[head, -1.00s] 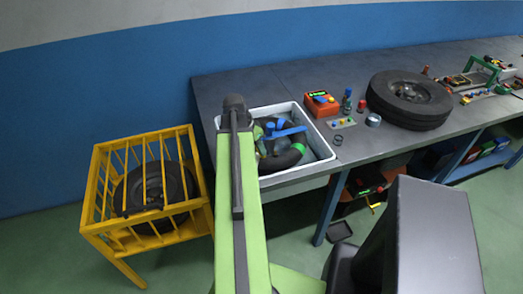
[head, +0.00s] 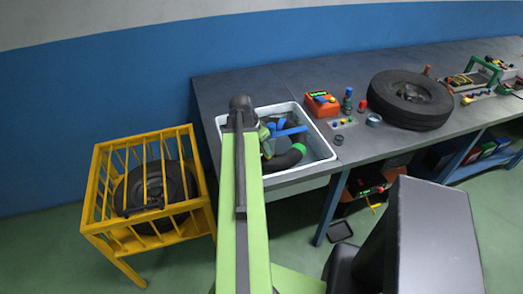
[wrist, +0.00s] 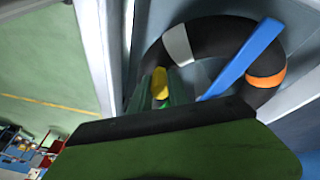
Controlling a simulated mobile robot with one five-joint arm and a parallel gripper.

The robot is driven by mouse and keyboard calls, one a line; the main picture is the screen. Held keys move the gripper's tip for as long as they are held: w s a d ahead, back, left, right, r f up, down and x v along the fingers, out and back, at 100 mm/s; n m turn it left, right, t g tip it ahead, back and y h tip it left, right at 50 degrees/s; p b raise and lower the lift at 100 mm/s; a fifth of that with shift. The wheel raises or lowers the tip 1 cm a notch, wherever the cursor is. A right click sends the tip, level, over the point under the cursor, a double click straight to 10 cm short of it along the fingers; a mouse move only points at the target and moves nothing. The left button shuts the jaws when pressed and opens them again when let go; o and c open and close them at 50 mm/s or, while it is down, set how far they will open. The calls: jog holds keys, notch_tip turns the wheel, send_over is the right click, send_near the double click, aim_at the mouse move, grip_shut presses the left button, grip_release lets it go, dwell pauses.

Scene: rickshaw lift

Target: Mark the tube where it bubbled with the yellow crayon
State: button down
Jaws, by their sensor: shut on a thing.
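The black tube (wrist: 215,38) lies as a ring in the white basin (head: 323,139). It has a pale grey band and an orange band in the wrist view, and a green band (head: 299,148) shows in the head view. A blue bar (wrist: 243,58) lies across it. My gripper (wrist: 162,92) is shut on the yellow crayon (wrist: 160,82), close over the tube's left side in the wrist view. I cannot tell whether the crayon touches the tube. My arm hides most of the gripper in the head view. No bubbles are visible.
An orange box (head: 321,104), small bottles and a button panel (head: 343,122) stand right of the basin. A tyre (head: 411,98) lies farther right on the grey bench (head: 255,82). A yellow cage (head: 100,205) holding a wheel stands on the floor at left.

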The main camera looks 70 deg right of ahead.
jog(key=shift+w, duration=0.15)
jog(key=shift+w+a, duration=0.15)
jog(key=shift+w, duration=0.8)
jog(key=shift+s, duration=0.15)
jog(key=shift+s+f, duration=0.1)
jog(key=shift+s, duration=0.9)
jog(key=shift+w, duration=0.1)
jog(key=shift+w, duration=0.5)
